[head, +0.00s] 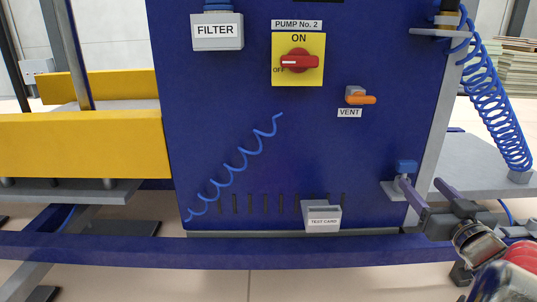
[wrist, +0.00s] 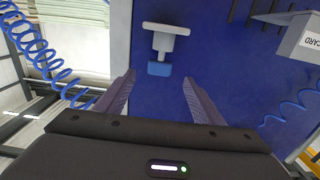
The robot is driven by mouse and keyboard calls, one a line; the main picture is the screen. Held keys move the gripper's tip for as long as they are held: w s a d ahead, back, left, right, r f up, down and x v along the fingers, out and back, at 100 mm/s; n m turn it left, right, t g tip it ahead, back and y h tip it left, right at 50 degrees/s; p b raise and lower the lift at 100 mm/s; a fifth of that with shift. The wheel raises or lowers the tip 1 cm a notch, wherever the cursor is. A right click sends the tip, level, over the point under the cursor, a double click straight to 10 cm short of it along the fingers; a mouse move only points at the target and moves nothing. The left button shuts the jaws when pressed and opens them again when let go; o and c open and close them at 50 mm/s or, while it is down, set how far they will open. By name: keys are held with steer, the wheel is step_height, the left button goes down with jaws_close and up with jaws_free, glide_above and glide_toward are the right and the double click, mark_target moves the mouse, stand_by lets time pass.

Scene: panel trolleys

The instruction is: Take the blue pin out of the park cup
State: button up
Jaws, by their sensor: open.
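The blue pin (head: 406,166) stands in the grey park cup (head: 390,188) low on the right of the blue panel. Only its blue head shows above the cup. In the wrist view the blue head (wrist: 158,69) lies in front of the grey cup bracket (wrist: 166,29). My gripper (head: 420,183) is open and empty at the lower right of the head view, with one finger overlapping the cup. In the wrist view my gripper (wrist: 159,79) has its fingertips on either side of the pin's head, which appears just beyond them. I cannot tell whether they touch.
A coiled blue hose (head: 490,100) hangs at the right. A grey test card holder (head: 321,211) sits low on the panel (head: 220,120). A red switch (head: 299,62) and orange vent lever (head: 362,99) are higher up. A blue trolley rail (head: 200,250) runs below.

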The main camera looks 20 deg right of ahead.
mark_target(408, 171)
steer(key=shift+x, duration=2.35)
steer(key=shift+x, duration=2.65)
steer(key=shift+f, duration=0.2)
steer(key=shift+c, duration=0.5)
steer(key=c, duration=1.1)
